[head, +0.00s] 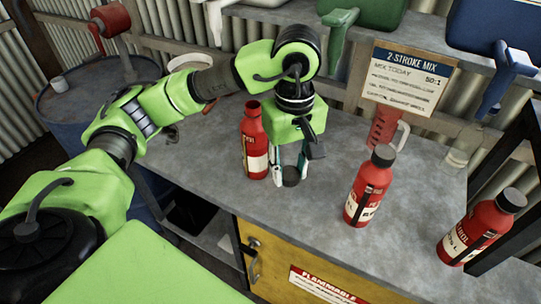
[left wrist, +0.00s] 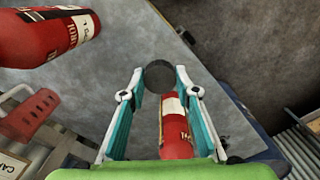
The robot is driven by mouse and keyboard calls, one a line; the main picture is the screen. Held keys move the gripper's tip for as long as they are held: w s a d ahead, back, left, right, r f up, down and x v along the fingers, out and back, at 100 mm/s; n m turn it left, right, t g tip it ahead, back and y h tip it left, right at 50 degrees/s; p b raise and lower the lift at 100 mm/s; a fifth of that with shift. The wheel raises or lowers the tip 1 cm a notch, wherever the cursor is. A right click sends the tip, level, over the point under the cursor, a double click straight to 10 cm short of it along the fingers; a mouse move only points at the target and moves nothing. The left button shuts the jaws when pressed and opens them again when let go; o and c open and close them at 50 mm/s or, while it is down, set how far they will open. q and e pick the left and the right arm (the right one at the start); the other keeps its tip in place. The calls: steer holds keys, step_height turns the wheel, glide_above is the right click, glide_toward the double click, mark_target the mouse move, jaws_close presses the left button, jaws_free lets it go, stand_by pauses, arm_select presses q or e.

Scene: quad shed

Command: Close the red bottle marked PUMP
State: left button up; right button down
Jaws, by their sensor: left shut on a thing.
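A red bottle (head: 255,142) with an open neck and no cap stands upright on the grey bench, left of my left gripper. Its label is turned so that I cannot read its word. My left gripper (head: 290,174) points down beside this bottle and is shut on a black round cap (left wrist: 159,76), held between the fingertips. I cannot tell whether the cap touches the bench. In the left wrist view the red bottle (left wrist: 175,128) shows between the fingers, partly hidden by the gripper body. My right gripper is not in view.
Two capped red bottles stand on the grey bench (head: 320,225), one in the middle right (head: 369,188) and one at the far right (head: 480,228). A red measuring jug (head: 383,128) stands behind, below a 2-stroke mix sign (head: 409,78). Fuel cans hang over the back. The bench front is clear.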

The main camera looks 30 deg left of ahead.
arm_select(q)
steer(key=m, duration=0.3)
steer(key=s+m, duration=0.1)
steer(key=m, duration=0.1)
steer(key=shift+d+r, duration=0.15)
steer(key=shift+r, duration=0.1)
steer(key=m, duration=0.3)
steer(key=s+m, duration=0.1)
steer(key=m, duration=0.1)
steer(key=shift+d+r+m, duration=0.15)
steer(key=shift+r+m, duration=0.1)
steer(key=shift+m, duration=0.05)
